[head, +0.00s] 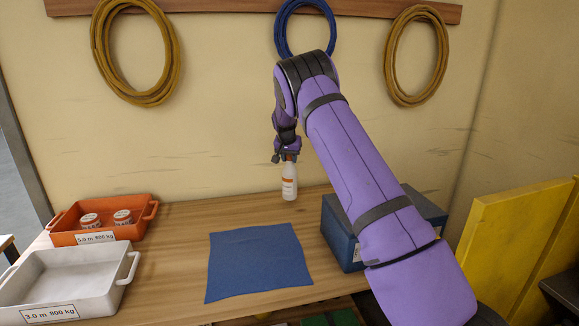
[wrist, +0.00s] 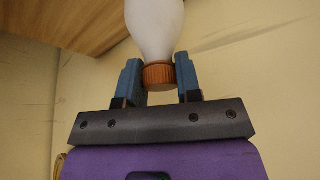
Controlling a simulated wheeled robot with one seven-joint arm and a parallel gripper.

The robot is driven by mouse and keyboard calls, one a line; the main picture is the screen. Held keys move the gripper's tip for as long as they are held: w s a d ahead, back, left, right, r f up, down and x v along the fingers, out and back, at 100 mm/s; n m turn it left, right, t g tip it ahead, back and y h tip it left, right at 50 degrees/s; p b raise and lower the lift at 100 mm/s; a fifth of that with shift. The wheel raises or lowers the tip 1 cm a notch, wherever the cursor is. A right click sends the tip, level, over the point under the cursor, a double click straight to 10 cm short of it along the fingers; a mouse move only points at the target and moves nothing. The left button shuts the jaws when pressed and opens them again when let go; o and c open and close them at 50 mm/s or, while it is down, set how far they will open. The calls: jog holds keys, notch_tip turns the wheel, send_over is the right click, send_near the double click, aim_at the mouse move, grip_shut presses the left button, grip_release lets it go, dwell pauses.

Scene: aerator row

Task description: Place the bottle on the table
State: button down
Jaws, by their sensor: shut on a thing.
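A white bottle (head: 289,183) with an orange cap hangs upright below my gripper (head: 288,157) in the head view, over the back part of the wooden table (head: 180,232). In the wrist view my gripper (wrist: 160,82) is shut on the orange cap of the bottle (wrist: 156,28), one blue finger on each side. The bottle's base appears close to the table top near its back edge. I cannot tell whether it touches the wood.
A blue cloth (head: 258,262) lies flat on the table in front of the bottle. A dark blue box (head: 341,232) stands to the right, partly behind my arm. An orange tray (head: 70,238) with two jars and a white tray (head: 60,285) are at left. Coiled hoses (head: 135,50) hang on the wall.

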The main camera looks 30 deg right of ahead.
aim_at(289, 162)
jog(key=shift+w+f, duration=0.1)
jog(key=shift+f, duration=1.6)
jog(key=c, duration=0.8)
grip_release()
jog(key=shift+f, duration=0.15)
